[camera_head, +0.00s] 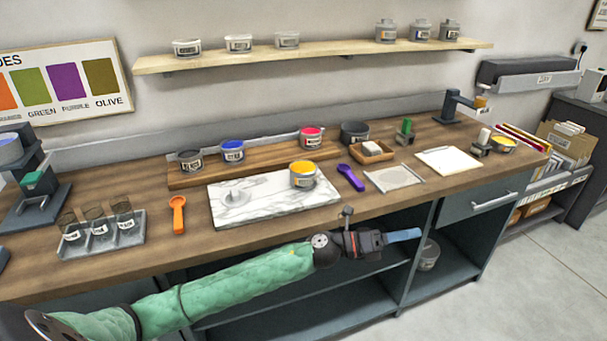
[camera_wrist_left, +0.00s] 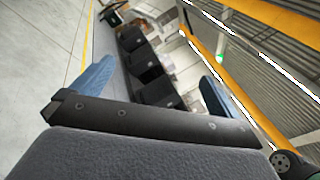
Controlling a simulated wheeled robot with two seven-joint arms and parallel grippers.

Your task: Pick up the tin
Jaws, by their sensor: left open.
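Several tins stand on the counter. A tin with yellow ink (camera_head: 303,175) sits on the white marble slab (camera_head: 262,209). Tins with black (camera_head: 190,161), blue (camera_head: 232,151) and red (camera_head: 311,137) contents stand on the wooden board behind it. Another grey tin (camera_head: 428,254) is on the lower shelf under the counter, partly behind my gripper. My left gripper (camera_head: 404,235) is in front of the counter edge, pointing right, touching nothing. In the left wrist view its blue fingers (camera_wrist_left: 155,85) are apart with nothing between them. My right gripper does not show.
A purple scoop (camera_head: 350,177), an orange scoop (camera_head: 178,214), a jar rack (camera_head: 100,238) and a small wooden tray (camera_head: 371,151) lie on the counter. Grey tins stand on the wall shelf (camera_head: 320,53). The counter's front edge is close to my left arm.

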